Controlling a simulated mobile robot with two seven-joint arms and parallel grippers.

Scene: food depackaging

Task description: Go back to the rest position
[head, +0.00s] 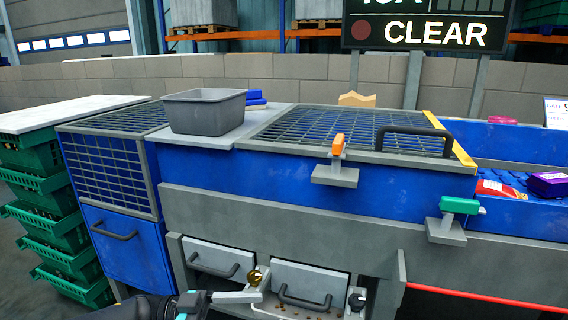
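Part of my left arm, dark with a small teal mark, shows at the bottom edge, left of the middle. My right gripper is not in view.
A blue machine with a grid top (330,126) fills the middle. A grey bin (205,112) stands on it. An orange handle (338,145) and a green handle (460,205) sit on brackets. Packages lie in the right blue trough (515,150). Green crates (45,205) stand left. A sign reads CLEAR.

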